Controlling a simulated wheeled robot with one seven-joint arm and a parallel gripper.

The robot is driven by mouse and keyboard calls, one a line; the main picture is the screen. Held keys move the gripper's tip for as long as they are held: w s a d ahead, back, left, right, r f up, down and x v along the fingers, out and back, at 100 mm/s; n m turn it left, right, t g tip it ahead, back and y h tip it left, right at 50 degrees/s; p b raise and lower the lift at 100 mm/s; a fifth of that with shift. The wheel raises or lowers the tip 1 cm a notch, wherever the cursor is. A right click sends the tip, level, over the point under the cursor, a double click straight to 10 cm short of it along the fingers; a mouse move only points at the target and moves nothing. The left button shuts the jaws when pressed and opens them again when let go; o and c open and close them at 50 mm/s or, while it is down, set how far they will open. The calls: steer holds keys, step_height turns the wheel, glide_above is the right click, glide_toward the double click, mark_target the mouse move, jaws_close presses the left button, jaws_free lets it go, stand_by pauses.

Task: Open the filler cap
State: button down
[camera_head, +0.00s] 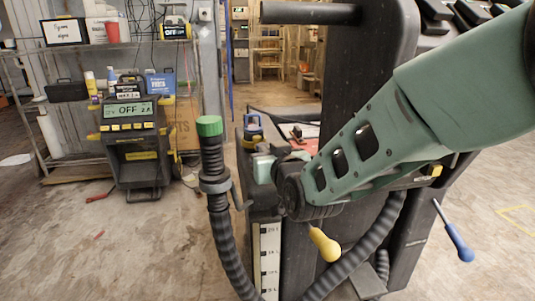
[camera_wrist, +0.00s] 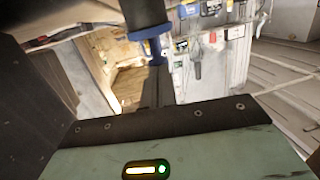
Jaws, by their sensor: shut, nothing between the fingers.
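A black ribbed hose (camera_head: 219,215) stands upright at the front of a dark floor machine (camera_head: 370,60), with a green cap (camera_head: 209,126) on its top end. The green cap is seated; the pictures do not label it as the filler cap. My green arm reaches in from the upper right and covers part of the machine, where another cap could be hidden. My gripper shows in the wrist view (camera_wrist: 157,72) as a narrow dark shape, shut and empty. A dark cylinder with a blue ring (camera_wrist: 150,32) stands beyond it. In the head view my fingers are hidden.
A level strip (camera_head: 269,260) is beside the hose. A charger (camera_head: 137,140) and a shelf (camera_head: 120,45) stand behind left.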

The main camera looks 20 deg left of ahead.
steer(key=shift+w+r+p, duration=0.1)
steer(key=shift+r+p, duration=0.25)
steer(key=shift+p, duration=0.4)
steer(key=shift+a+p, duration=0.1)
steer(key=shift+p, duration=0.2)
